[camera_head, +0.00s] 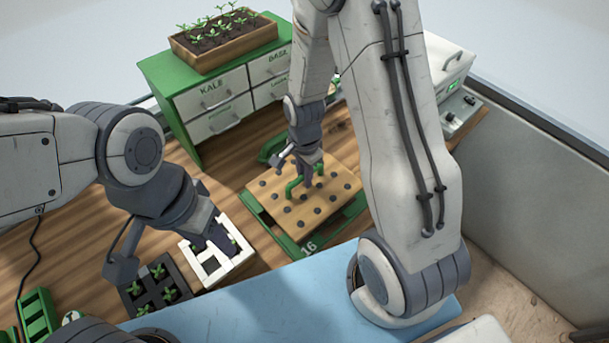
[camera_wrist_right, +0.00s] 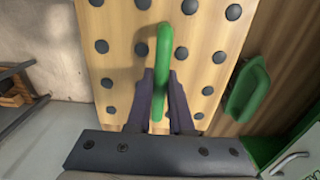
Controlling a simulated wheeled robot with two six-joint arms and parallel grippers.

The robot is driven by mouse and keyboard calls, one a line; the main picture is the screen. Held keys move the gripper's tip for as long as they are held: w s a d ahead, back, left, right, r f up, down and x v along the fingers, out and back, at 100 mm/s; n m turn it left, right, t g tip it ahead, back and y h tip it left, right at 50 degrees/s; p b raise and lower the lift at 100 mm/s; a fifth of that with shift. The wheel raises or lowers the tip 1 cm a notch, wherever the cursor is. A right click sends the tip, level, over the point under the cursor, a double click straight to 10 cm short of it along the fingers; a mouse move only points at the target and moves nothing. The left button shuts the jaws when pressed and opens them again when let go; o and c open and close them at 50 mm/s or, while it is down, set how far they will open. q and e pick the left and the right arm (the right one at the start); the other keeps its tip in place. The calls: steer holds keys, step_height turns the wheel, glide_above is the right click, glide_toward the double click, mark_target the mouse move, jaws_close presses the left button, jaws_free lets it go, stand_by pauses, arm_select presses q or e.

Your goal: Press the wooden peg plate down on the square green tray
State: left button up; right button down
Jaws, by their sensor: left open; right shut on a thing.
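The wooden peg plate (camera_head: 327,191) has rows of dark round pegs and a green handle (camera_wrist_right: 162,65) in its middle. It lies over the square green tray (camera_head: 277,233), which is marked 16. The tray's rim shows along the plate's front left and right edges; I cannot tell whether the plate is fully seated. My right gripper (camera_head: 305,179) is shut on the green handle, as the right wrist view also shows. My left gripper (camera_head: 168,252) is open above the black seedling tray and the white frame, at the left of the peg plate.
A black seedling tray (camera_head: 131,300) and a white frame (camera_head: 238,262) stand on the table at the left. A blue mat (camera_head: 270,308) lies in front. A green drawer cabinet (camera_head: 178,92) with a planter (camera_head: 196,58) stands behind. A white device (camera_head: 446,70) is at the back right.

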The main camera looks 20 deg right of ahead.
steer(key=shift+r+p, duration=1.55)
steer(key=shift+r, duration=0.5)
steer(key=shift+f, duration=0.1)
steer(key=shift+f+n+b, duration=0.35)
steer(key=shift+f+n, duration=0.05)
steer(key=shift+n, duration=0.3)
steer(key=f+n, duration=0.1)
steer(key=n, duration=0.1)
steer(key=f+n+b, duration=0.1)
steer(key=n, duration=0.1)
steer(key=f+n+b, duration=0.1)
steer(key=n, duration=0.2)
steer(key=shift+w+d+f, duration=0.3)
steer(key=shift+w+d, duration=0.05)
steer(key=shift+d, duration=0.05)
steer(key=n, duration=0.1)
steer(key=f+n+b, duration=0.1)
steer(key=n, duration=0.2)
steer(key=shift+w+d+f, duration=0.1)
steer(key=shift+d+f, duration=0.1)
steer(key=shift+f, duration=0.15)
steer(key=shift+f+n, duration=0.2)
steer(key=shift+n, duration=0.6)
